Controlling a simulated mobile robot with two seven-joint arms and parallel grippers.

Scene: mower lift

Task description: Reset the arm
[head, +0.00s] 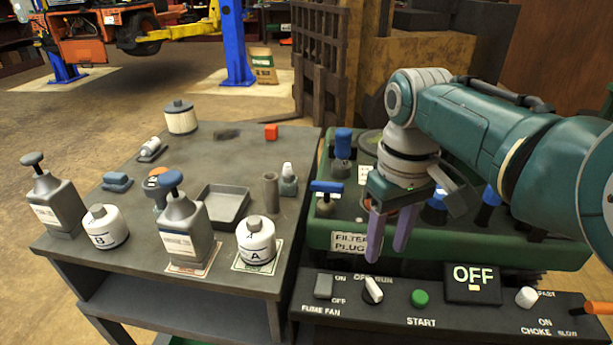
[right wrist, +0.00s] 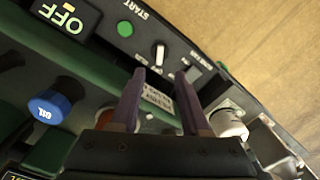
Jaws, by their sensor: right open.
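My right arm (head: 480,120) comes in from the right in the head view and reaches over the green machine (head: 550,248). Its right gripper (head: 388,250) points down with two purple fingers apart and nothing between them. It hangs near the label reading "FILTER PLUG" (head: 347,242), above the control panel (head: 450,325). In the right wrist view the open fingers of the right gripper (right wrist: 159,75) show in front of the label and panel. I cannot tell whether the fingertips touch anything. My left gripper is not in view.
A blue T-handle (head: 327,187) stands beside the gripper. The panel display reads OFF (head: 473,281). A fork-like rack (head: 320,75) stands behind.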

